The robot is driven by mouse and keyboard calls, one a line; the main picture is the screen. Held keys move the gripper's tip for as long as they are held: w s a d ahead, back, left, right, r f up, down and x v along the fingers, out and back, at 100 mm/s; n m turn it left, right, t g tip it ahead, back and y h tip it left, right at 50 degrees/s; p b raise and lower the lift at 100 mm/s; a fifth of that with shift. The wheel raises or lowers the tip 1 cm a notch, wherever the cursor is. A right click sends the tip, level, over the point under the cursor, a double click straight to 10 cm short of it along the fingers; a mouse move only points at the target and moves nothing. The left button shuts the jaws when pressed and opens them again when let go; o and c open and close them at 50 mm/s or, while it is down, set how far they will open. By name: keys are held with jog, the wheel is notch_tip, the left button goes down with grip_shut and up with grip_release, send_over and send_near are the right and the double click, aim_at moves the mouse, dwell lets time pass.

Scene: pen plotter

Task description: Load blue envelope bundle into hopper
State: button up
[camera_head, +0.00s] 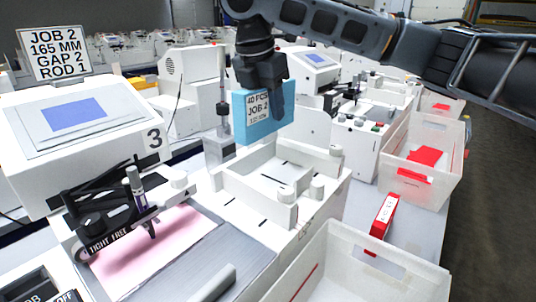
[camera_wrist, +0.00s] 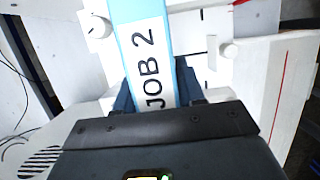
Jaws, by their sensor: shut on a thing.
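My gripper (camera_head: 275,100) is shut on the blue envelope bundle (camera_head: 243,135), which hangs upright with a white label reading "40 PCS JOB 2". The bundle is above and behind the white hopper (camera_head: 248,190), an open tray with low walls and round knobs. In the wrist view the bundle (camera_wrist: 122,12) sits between the fingers of my gripper (camera_wrist: 160,92), its edge label reading "JOB 2". Whether the bundle touches the hopper's back part is hard to tell.
The plotter numbered 3 (camera_head: 85,125) stands left, with a pen arm (camera_head: 120,235) over pink paper (camera_head: 155,250). A sign (camera_head: 55,52) reads "JOB 2 165 MM GAP 2 ROD 1". White bins stand at the front (camera_head: 400,285) and right (camera_head: 450,180). A red box (camera_head: 384,215) lies between them.

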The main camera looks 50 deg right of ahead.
aim_at(257, 108)
notch_tip(257, 108, down, 11)
jog(key=shift+f, duration=0.15)
dwell(0.4)
jog(key=shift+f, duration=0.15)
jog(key=o, duration=1.2)
jog(key=shift+c, duration=0.2)
jog(key=v, duration=1.2)
